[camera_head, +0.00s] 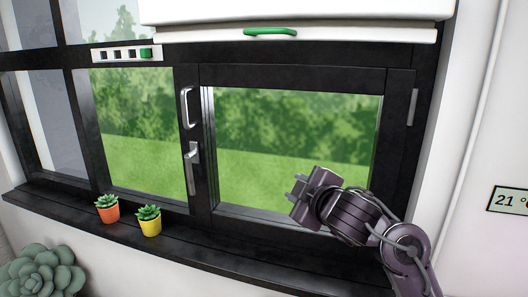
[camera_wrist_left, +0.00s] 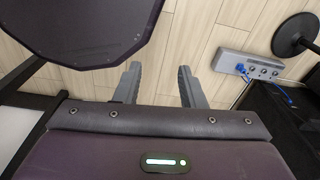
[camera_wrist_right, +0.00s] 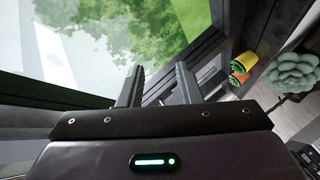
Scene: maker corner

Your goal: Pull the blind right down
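The white blind (camera_head: 300,11) is rolled up high, covering only the top of the right-hand window. Its bottom bar (camera_head: 380,36) carries a green handle (camera_head: 270,32) near the middle. My right gripper (camera_head: 294,187) is in front of the lower right pane, well below the handle and apart from it. In the right wrist view its fingers (camera_wrist_right: 160,70) are apart with nothing between them. My left gripper is outside the head view. In the left wrist view its fingers (camera_wrist_left: 159,68) are apart and empty above the wooden floor. The blind does not show clearly in either wrist view.
Window handles (camera_head: 193,160) stick out from the black frame. An orange pot (camera_head: 108,212) and a yellow pot (camera_head: 150,226) with succulents stand on the dark sill (camera_head: 195,250). A switch strip (camera_head: 127,54) is at upper left, a temperature display (camera_head: 510,200) at right.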

